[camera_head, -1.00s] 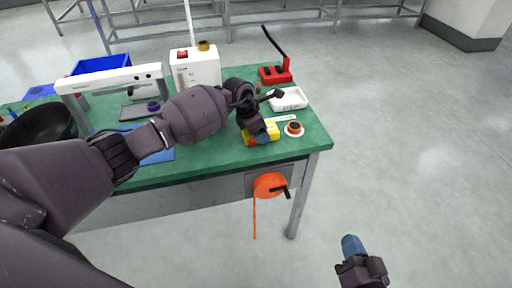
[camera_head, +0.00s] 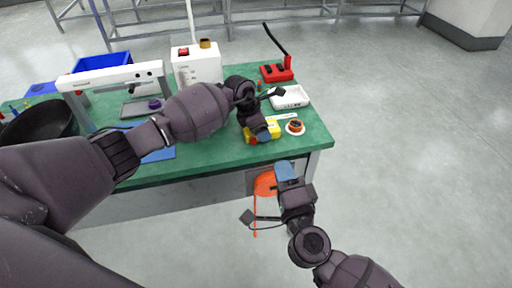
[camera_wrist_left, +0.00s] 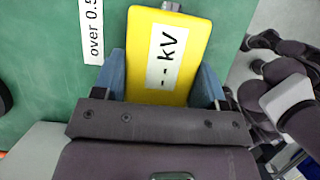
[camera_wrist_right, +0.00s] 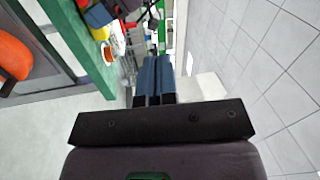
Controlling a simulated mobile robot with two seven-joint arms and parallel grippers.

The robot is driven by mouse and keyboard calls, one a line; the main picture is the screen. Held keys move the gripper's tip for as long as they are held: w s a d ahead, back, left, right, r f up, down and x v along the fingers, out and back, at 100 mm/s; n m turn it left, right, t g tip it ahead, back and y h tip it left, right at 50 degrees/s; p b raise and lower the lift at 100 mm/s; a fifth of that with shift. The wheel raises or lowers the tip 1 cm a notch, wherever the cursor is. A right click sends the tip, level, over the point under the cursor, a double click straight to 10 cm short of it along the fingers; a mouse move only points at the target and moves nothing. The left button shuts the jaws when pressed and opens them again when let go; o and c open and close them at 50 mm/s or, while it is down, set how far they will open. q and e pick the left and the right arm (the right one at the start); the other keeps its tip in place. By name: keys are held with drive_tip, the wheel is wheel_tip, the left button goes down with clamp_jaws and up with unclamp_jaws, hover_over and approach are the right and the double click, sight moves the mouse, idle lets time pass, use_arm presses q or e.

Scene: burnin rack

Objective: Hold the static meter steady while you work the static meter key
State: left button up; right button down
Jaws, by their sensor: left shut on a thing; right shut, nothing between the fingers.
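The static meter (camera_wrist_left: 168,55) is a yellow block with a white "-- kV" display. In the left wrist view it sits between the blue fingers of my left gripper (camera_wrist_left: 162,82), which is shut on it. In the head view the meter (camera_head: 270,128) is near the green table's right front corner, partly covered by my left gripper (camera_head: 260,134). My right gripper (camera_head: 285,171) is shut and empty at the table's front edge, nearer than the meter and apart from it. Its closed blue fingers show in the right wrist view (camera_wrist_right: 152,78). I cannot make out the static meter key.
A round orange-and-black item on a white disc (camera_head: 295,127) lies right of the meter. A white tray (camera_head: 290,97) and a red device with a black lever (camera_head: 277,72) stand behind. An orange reel (camera_head: 264,184) hangs on the table front, partly behind my right gripper. The right floor is clear.

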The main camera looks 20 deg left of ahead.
sight(254, 143)
drive_tip(key=w+a+f+m+g+h, duration=0.1)
drive_tip(key=a+f+g+h, duration=0.2)
drive_tip(key=f, duration=0.4)
drive_tip(key=shift+w+a+g, duration=0.15)
drive_tip(key=shift+w+g, duration=0.1)
drive_tip(key=shift+g, duration=0.55)
drive_tip(key=x, duration=0.8)
drive_tip(key=r+x, duration=0.1)
drive_tip(key=x, duration=0.3)
drive_tip(key=shift+w+a+f, duration=0.1)
drive_tip(key=shift+w+a, duration=0.15)
drive_tip(key=shift+w, duration=0.1)
drive_tip(key=shift+w+a, duration=0.3)
drive_tip(key=shift+w, duration=0.25)
